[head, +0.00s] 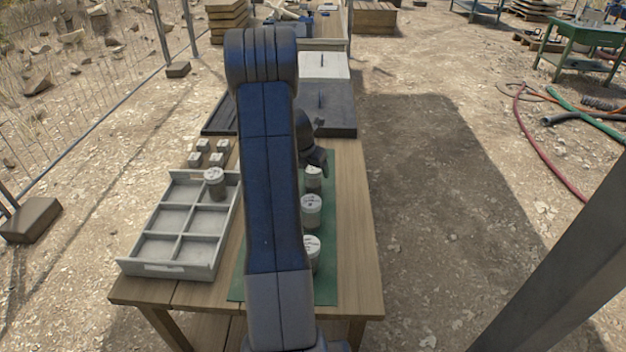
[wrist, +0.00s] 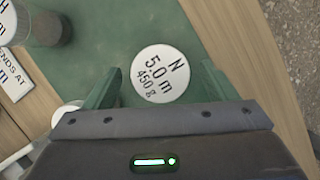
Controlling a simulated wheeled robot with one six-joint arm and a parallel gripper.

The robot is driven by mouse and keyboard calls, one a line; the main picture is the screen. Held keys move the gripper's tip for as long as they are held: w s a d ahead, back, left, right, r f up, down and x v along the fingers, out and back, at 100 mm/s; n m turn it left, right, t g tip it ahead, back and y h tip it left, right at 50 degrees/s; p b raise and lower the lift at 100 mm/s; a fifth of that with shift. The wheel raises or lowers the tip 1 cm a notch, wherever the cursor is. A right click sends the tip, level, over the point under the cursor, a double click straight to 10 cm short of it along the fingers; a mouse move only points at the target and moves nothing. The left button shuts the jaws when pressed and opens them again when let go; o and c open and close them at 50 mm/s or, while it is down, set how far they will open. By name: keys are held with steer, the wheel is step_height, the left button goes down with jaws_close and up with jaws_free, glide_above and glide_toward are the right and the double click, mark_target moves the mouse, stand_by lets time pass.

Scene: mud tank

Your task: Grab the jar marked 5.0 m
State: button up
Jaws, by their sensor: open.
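My gripper (wrist: 162,78) is open, with one green finger on each side of the lid in this view and no visible contact. In the head view, my gripper (head: 316,157) is just above the farthest jar (head: 313,180) on the mat, which seems to be the same jar; its label is unreadable there. Part of the mat is hidden behind my arm.
Two more jars, a middle one (head: 311,212) and a near one (head: 313,250), stand on the mat. A grey divided tray (head: 168,268) at left holds one jar (head: 215,184). Small grey blocks (head: 209,152) lie behind it. A dark panel (head: 338,118) lies farther back.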

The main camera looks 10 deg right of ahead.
steer(key=shift+x, duration=0.85)
steer(key=shift+c, duration=0.2)
steer(key=c, duration=1.3)
